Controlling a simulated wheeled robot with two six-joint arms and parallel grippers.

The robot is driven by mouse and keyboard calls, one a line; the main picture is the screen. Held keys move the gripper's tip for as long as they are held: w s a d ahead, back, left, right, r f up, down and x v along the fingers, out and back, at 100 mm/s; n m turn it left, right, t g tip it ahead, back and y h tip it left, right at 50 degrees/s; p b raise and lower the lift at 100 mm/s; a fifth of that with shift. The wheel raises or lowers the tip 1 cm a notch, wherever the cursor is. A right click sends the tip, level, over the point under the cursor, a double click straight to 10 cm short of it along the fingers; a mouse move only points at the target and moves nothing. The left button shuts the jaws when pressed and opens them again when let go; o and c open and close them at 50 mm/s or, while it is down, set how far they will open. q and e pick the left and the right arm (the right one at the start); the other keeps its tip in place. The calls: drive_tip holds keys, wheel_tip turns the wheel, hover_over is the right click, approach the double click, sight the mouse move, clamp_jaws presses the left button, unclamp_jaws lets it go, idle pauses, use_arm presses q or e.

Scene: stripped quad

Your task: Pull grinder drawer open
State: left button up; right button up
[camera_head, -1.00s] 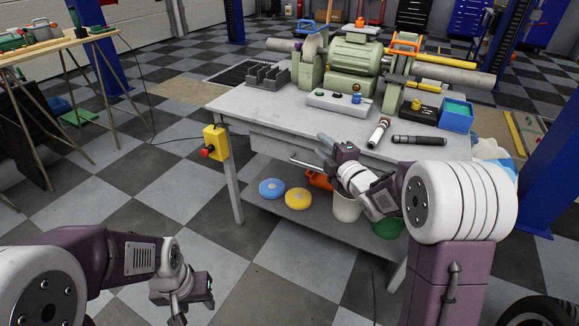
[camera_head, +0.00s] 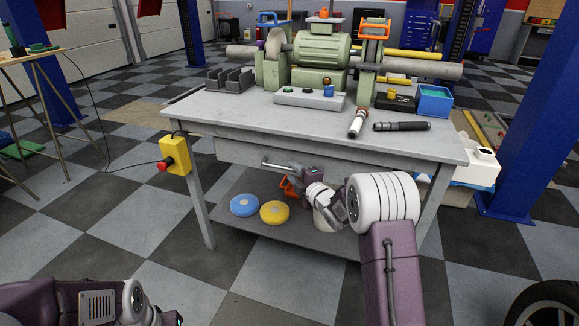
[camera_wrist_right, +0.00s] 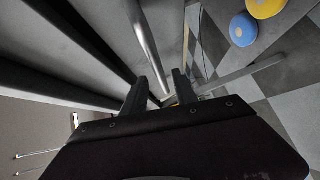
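The grinder bench (camera_head: 230,110) has a grey drawer (camera_head: 235,155) under its top, with a pale bar handle (camera_head: 279,163) on the front. My right gripper (camera_head: 296,171) is at the handle's right part. In the right wrist view, the handle (camera_wrist_right: 148,42) runs down toward the gap between the two dark fingers of my right gripper (camera_wrist_right: 161,90). The fingers are apart; I cannot tell whether they touch the bar. The drawer looks closed, its front close under the bench top. My left gripper (camera_head: 170,319) is cut off at the bottom edge, its fingers hidden.
The green grinder (camera_head: 320,50) stands on the bench with a control box (camera_head: 310,97), a flashlight-like black tool (camera_head: 402,126) and a blue bin (camera_head: 434,101). A yellow emergency-stop box (camera_head: 176,155) hangs at the left leg. Blue (camera_head: 244,205) and yellow (camera_head: 274,211) discs lie on the lower shelf.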

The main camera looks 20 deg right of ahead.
sight(291, 170)
drive_tip(key=x, duration=0.3)
drive_tip(key=shift+w+f+b, duration=0.15)
drive_tip(key=shift+b, duration=0.2)
clamp_jaws()
idle(1.1)
